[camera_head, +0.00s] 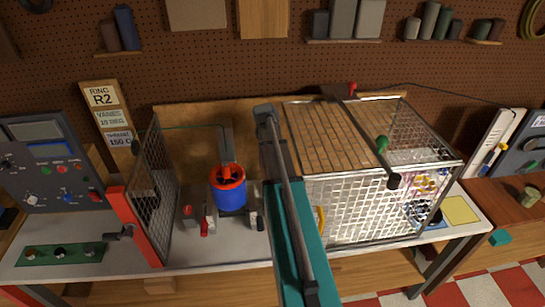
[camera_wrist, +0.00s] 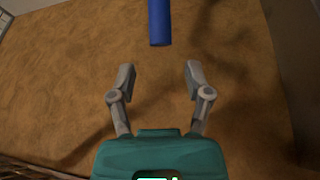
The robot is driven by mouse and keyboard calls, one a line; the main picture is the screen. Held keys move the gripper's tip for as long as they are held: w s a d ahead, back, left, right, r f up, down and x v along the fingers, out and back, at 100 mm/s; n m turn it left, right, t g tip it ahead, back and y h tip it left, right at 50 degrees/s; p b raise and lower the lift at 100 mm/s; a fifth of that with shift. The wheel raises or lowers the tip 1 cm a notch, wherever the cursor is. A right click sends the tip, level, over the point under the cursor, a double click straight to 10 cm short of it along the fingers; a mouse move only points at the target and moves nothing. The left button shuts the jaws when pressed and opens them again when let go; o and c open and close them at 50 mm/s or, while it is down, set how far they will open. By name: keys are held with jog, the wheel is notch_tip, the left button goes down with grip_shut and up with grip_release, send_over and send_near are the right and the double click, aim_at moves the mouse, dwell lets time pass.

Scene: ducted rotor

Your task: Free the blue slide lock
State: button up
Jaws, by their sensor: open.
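A blue cylindrical rod (camera_wrist: 159,22) enters from the top edge of the wrist view; it may be the blue slide lock's handle, but its mounting is out of frame. My gripper (camera_wrist: 160,76) is open and empty, its two grey fingers spread apart. The rod's lower end shows beyond the fingertips, roughly centred between them, and is not gripped. In the head view my teal arm stands in front of the bench's middle. I cannot make out the fingers or a blue slide lock there.
A blue ducted rotor with a red top (camera_head: 229,190) stands on the bench left of my arm. A mesh gate with a red post (camera_head: 135,227) is further left. A mesh cage with a slatted top (camera_head: 332,135) fills the right side. A control panel (camera_head: 50,160) stands far left.

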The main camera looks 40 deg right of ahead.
jog(key=shift+b+x, duration=4.25)
jog(key=shift+x, duration=0.65)
grip_shut()
